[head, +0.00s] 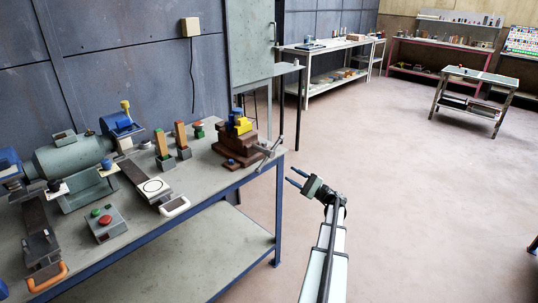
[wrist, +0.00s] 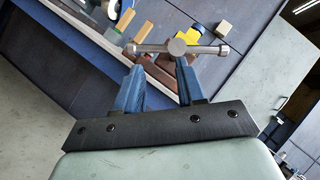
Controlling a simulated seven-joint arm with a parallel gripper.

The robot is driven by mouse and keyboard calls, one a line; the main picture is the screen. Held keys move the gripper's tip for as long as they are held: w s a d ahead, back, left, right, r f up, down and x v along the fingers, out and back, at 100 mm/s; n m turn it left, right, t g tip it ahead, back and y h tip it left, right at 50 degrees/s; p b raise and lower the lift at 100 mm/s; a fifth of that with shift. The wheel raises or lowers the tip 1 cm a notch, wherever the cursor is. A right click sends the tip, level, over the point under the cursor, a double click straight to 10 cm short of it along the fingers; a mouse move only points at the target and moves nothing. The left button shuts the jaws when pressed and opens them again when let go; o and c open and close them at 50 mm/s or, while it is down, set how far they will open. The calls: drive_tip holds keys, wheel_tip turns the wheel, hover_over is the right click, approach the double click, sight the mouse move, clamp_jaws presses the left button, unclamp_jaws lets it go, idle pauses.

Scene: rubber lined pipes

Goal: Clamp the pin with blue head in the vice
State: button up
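The brown vice (head: 238,148) stands on the right end of the workbench. A yellow piece (head: 241,126) sits on top of it, with a blue round top (head: 238,112) that looks like the blue-headed pin. I cannot tell how firmly the jaws hold it. In the wrist view the blue part (wrist: 196,29) is small, beyond the vice's metal handle bar (wrist: 178,47). My gripper (head: 291,177) is off the bench's right edge, pointing toward the vice handle. Its two blue fingers (wrist: 160,75) are apart with nothing between them. The handle lies just beyond the fingertips, apparently apart from them.
A grey cabinet (head: 250,45) stands behind.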

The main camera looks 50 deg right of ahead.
sight(272, 155)
drive_tip(key=o, duration=0.3)
drive_tip(key=a+r, duration=0.1)
drive_tip(key=r, duration=0.2)
drive_tip(key=s+a+r+n+h, duration=0.1)
drive_tip(key=a+r, duration=0.1)
drive_tip(key=r, duration=0.1)
drive_tip(key=a+r+n+g, duration=0.1)
drive_tip(key=a+r, duration=0.1)
drive_tip(key=r, duration=0.1)
drive_tip(key=shift+s+h, duration=0.2)
drive_tip(key=shift+h, duration=0.2)
drive_tip(key=w+d+f+n+h, duration=0.1)
drive_tip(key=w+n+h, duration=0.1)
drive_tip(key=w+n, duration=0.1)
drive_tip(key=w+d+f+n+g+h, duration=0.1)
drive_tip(key=w+n+h, duration=0.2)
drive_tip(key=w, duration=0.3)
drive_tip(key=w+d+f+n+h, duration=0.1)
drive_tip(key=w+n+h, duration=0.2)
drive_tip(key=w, duration=0.2)
drive_tip(key=shift+d+n+g, duration=0.1)
drive_tip(key=shift+n+g, duration=0.2)
drive_tip(key=shift+n, duration=0.1)
clamp_jaws()
